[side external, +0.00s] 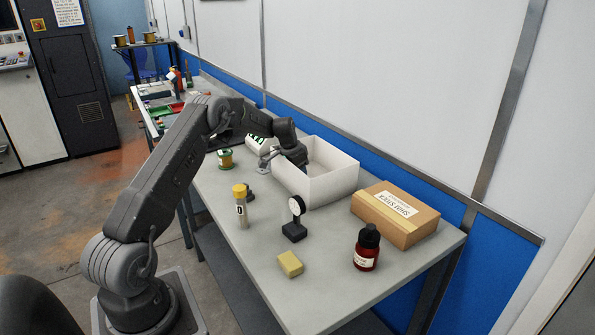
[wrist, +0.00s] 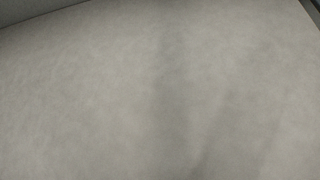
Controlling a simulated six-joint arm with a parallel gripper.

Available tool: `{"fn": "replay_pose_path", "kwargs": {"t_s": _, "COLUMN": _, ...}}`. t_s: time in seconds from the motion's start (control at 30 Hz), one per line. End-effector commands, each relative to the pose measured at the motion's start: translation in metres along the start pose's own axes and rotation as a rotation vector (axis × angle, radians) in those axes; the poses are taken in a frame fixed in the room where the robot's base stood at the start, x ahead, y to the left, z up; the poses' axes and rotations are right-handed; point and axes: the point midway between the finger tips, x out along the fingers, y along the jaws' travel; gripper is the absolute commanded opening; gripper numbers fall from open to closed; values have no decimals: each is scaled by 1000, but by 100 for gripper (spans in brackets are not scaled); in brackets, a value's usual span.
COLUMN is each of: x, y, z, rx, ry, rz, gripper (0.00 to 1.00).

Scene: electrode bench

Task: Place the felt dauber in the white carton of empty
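The white carton (side external: 330,188) stands open on the bench near the wall. My gripper (side external: 298,156) is at the carton's left end, low over its rim. Its fingertips are not clear, so I cannot tell whether it is open, shut or holding anything. The wrist view shows only a plain, pale grey surface, with no fingers and no object. I cannot identify the felt dauber for sure; a clear tube with a yellow top and a letter label (side external: 241,207) stands upright on the bench, left of the carton and apart from my gripper.
A brown cardboard box (side external: 396,215) sits right of the carton. A dial gauge on a black base (side external: 295,218), a yellow block (side external: 290,264) and a red bottle with a black cap (side external: 367,248) stand in front. A green-banded spool (side external: 225,158) is at left.

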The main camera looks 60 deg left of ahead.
Motion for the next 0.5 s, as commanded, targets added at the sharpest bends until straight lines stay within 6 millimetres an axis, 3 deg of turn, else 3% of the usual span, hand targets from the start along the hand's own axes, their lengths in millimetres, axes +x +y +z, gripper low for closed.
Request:
{"fn": "replay_pose_path", "kwargs": {"t_s": 0.2, "x": 0, "y": 0, "z": 0, "rx": 0, "ry": 0, "rz": 0, "gripper": 57}}
{"fn": "replay_pose_path", "kwargs": {"t_s": 0.5, "x": -4, "y": 0, "z": -1, "rx": 0, "ry": 1, "rz": -1, "gripper": 58}}
